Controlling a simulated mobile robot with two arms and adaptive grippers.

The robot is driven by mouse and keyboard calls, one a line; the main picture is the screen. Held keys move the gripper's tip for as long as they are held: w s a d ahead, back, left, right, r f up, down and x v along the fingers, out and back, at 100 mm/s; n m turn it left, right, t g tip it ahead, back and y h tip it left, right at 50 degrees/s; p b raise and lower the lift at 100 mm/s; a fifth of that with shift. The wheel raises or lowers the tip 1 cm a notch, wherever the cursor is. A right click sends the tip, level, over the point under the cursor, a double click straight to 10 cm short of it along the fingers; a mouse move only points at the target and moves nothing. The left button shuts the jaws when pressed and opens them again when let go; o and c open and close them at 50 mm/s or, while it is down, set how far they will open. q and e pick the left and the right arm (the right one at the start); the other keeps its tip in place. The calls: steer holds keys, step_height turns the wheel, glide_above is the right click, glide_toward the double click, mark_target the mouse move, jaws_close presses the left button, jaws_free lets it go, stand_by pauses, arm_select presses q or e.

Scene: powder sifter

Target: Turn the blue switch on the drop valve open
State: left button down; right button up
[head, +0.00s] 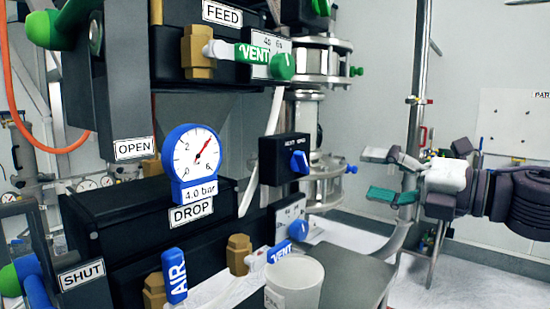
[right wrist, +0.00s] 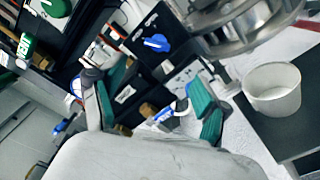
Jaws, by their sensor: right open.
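The blue switch (head: 299,162) is a small knob on a black box (head: 273,160), right of the dial and the DROP label (head: 191,214) in the head view. In the right wrist view the blue switch (right wrist: 157,43) lies beyond the fingertips. My right gripper (head: 380,174) is open and empty, at the right of the head view, well apart from the switch. Its green-padded fingers (right wrist: 155,82) show spread in the right wrist view. The lettering above the switch is too small to read surely. My left gripper is not in view.
A pressure dial (head: 195,154), a blue AIR handle (head: 174,276) and a blue VENT handle (head: 279,252) stand near. A white cup (head: 294,283) sits on the dark table (head: 350,268). Steel pipework (head: 318,180) stands right of the switch. Open air lies between it and my right gripper.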

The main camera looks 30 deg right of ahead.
steer(key=p, duration=0.4)
glide_toward(301, 162)
steer(key=w, duration=0.2)
arm_select(q)
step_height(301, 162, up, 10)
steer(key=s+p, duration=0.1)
steer(key=p, duration=0.5)
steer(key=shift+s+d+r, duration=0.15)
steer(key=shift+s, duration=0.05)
arm_select(e)
steer(key=x, duration=0.7)
steer(key=shift+d, duration=0.2)
steer(key=shift+w+f, duration=0.1)
steer(key=shift+w, duration=0.05)
